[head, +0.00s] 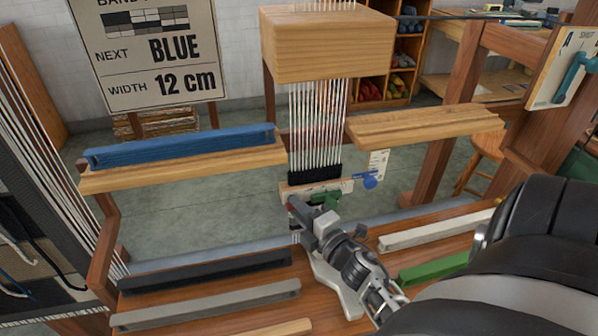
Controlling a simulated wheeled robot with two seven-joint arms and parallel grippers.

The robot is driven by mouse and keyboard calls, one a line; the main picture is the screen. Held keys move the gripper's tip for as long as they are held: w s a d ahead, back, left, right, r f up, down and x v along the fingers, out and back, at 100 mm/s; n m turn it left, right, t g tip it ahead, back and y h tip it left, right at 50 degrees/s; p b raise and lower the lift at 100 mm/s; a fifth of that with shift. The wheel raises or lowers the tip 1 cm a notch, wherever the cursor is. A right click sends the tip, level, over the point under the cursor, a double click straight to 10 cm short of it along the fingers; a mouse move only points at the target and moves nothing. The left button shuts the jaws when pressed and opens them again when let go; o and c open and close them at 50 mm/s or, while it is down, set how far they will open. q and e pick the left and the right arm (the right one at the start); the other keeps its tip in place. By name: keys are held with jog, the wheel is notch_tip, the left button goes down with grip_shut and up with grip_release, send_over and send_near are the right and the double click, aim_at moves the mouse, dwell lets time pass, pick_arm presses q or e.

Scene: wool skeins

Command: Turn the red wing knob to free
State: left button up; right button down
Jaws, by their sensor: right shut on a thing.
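My right gripper (298,208) reaches in from the lower right to the loom's front, just below the black band of warp threads (314,174). It is shut at its tip, where a small dark red bit of the red wing knob (291,200) shows. The rest of the knob is hidden by the fingers, and I cannot read its setting. A green part (325,197) lies just behind the gripper, and a blue knob (370,180) hangs on a small pale plate to its right. My left gripper is not in view.
A blue bar (180,146) lies on the left wooden shelf. Black (205,269), grey (205,305), white (435,232) and green (435,267) bars lie on the brown table. A sign (150,55) reads "NEXT BLUE, WIDTH 12 cm". A wooden block (327,45) hangs over the threads.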

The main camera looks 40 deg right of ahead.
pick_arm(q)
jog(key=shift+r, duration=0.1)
